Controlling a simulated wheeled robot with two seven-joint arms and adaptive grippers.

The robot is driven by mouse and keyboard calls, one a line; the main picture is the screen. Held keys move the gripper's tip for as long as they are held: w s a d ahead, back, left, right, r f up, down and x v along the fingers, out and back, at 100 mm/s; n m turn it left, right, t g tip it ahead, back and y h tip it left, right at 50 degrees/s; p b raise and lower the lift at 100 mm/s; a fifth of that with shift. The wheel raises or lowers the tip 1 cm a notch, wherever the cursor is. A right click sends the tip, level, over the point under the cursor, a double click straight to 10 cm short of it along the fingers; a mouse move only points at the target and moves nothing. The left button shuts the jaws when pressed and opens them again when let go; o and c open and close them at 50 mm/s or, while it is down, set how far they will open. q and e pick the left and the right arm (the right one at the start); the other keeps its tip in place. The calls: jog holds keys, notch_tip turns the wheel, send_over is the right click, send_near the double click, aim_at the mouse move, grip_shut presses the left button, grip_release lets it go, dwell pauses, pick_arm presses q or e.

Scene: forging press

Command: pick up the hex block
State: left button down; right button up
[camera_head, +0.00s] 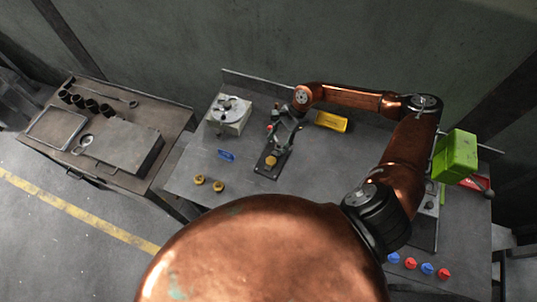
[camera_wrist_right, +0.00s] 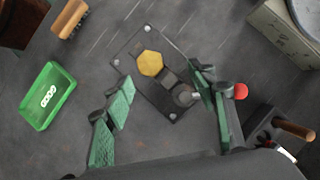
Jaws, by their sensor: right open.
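The hex block (camera_head: 271,160), yellow-brass in colour, lies on a dark fixture plate (camera_head: 263,171) on the workbench. In the right wrist view the hex block (camera_wrist_right: 150,63) sits flat on the bolted plate (camera_wrist_right: 126,63), beside a small dark clamp part (camera_wrist_right: 184,97). My right gripper (camera_head: 283,136) is just behind the block in the head view. In the wrist view its green-padded fingers (camera_wrist_right: 161,78) are spread apart, with the block ahead between their tips and nothing held. My left gripper is not in view.
A grey-white machine (camera_head: 230,114) stands left of the fixture. A yellow tray (camera_head: 331,121) lies to its right. Two brass pieces (camera_head: 209,183) and a blue item (camera_head: 226,155) lie at front left. A green box (camera_head: 455,156) is at right. A red knob (camera_wrist_right: 240,91) is by one finger.

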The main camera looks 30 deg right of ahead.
aim_at(272, 159)
jog(key=s+f, duration=0.2)
jog(key=f, duration=0.1)
jog(key=shift+f+g+h+p, duration=0.1)
jog(key=shift+g+h+p, duration=0.2)
jog(key=shift+g, duration=0.1)
jog(key=x, duration=0.1)
jog(key=p+x, duration=0.1)
jog(key=x, duration=0.1)
jog(key=p+x, duration=0.1)
jog(key=x, duration=0.1)
jog(key=shift+w+a, duration=0.2)
jog(key=shift+w, duration=0.1)
jog(key=shift+a+f, duration=0.1)
jog(key=shift+f, duration=0.35)
jog(key=shift+r, duration=0.1)
grip_shut()
